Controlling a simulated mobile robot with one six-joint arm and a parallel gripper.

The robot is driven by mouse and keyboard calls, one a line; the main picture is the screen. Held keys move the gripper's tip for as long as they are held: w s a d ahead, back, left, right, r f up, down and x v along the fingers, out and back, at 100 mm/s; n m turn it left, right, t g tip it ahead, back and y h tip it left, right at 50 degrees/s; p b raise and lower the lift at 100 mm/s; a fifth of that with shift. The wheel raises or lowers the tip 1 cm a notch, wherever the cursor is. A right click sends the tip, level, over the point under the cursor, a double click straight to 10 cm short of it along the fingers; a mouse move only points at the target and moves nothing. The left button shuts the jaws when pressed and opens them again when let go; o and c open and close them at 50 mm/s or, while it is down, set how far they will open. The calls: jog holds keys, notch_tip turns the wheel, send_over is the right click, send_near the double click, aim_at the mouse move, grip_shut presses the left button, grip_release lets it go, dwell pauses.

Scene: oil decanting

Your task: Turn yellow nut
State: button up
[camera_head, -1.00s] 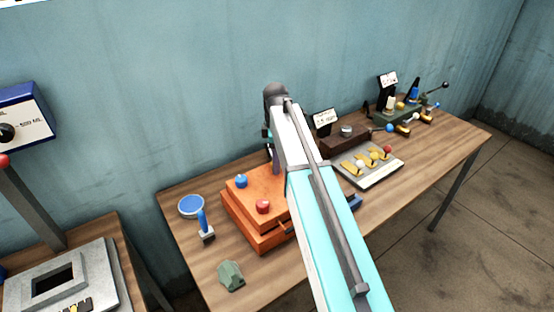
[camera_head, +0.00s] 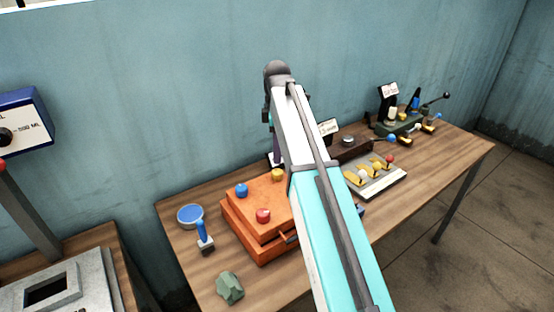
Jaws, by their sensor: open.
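The yellow nut (camera_head: 278,175) sits on top of the orange box (camera_head: 250,208), near its back edge and partly beside my arm. A blue nut (camera_head: 242,190) and a red nut (camera_head: 263,215) are on the same top. My arm crosses the middle of the view, its wrist high above the box. My gripper (camera_head: 277,152), a dark shape below the wrist, is open just above and behind the yellow nut, apart from it as far as shows. The arm hides much of it and the box's right part.
A blue round dish (camera_head: 190,216), a blue-handled tool (camera_head: 205,236) and a green lump (camera_head: 230,288) lie left of the box on the wooden table (camera_head: 190,265). A tray with yellow levers (camera_head: 375,178) and a green fixture (camera_head: 400,125) stand to the right.

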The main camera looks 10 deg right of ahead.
jog(key=shift+r+b, duration=0.55)
jog(key=shift+r, duration=2.05)
